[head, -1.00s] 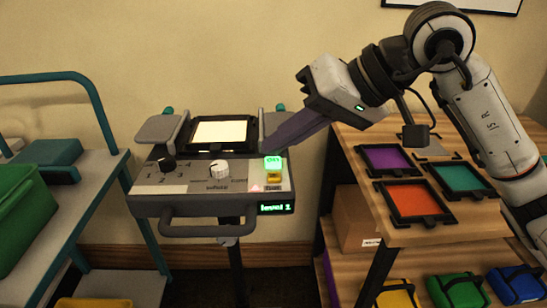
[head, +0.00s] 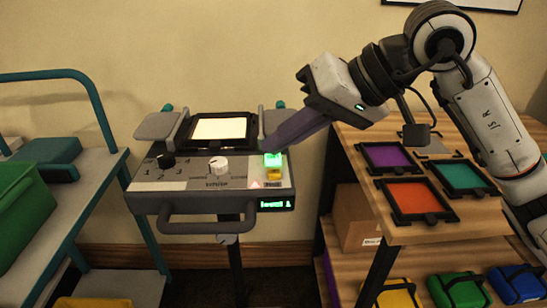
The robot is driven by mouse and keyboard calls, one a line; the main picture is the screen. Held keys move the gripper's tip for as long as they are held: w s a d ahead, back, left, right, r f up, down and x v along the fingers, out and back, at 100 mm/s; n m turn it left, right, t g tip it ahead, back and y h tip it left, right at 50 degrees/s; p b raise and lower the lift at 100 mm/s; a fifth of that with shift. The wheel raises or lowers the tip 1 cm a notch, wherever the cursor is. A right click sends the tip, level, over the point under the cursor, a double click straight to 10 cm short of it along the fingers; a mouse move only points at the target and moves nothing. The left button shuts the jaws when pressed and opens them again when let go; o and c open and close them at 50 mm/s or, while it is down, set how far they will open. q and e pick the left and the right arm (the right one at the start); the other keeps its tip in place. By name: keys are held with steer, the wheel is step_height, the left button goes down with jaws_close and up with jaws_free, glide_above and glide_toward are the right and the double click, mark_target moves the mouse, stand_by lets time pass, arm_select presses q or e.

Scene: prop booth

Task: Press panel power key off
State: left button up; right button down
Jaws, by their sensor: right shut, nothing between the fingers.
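The grey control panel (head: 200,186) stands on a post in the middle of the head view. Its power key (head: 272,160) is lit green at the panel's right side, with a yellow key (head: 273,174) just below it. A small display (head: 275,204) on the front edge glows green. The light square (head: 220,129) at the back is bright. My right gripper (head: 270,148) is shut and empty, its tips just behind the green key; I cannot tell whether they touch it. My left gripper is not in view.
A black knob (head: 166,161) and a white knob (head: 219,166) sit on the panel. A wooden shelf (head: 470,222) at right holds purple, orange and teal framed filters. A cart (head: 85,205) with a green bin (head: 22,210) stands at left.

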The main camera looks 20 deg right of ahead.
mark_target(281, 159)
stand_by(0.5)
steer(key=shift+r, duration=0.25)
steer(key=shift+r, duration=0.15)
steer(key=shift+r+p, duration=0.25)
steer(key=shift+p, duration=0.15)
step_height(281, 159, up, 5)
steer(key=p, duration=0.3)
steer(key=shift+r, duration=0.15)
stand_by(1.1)
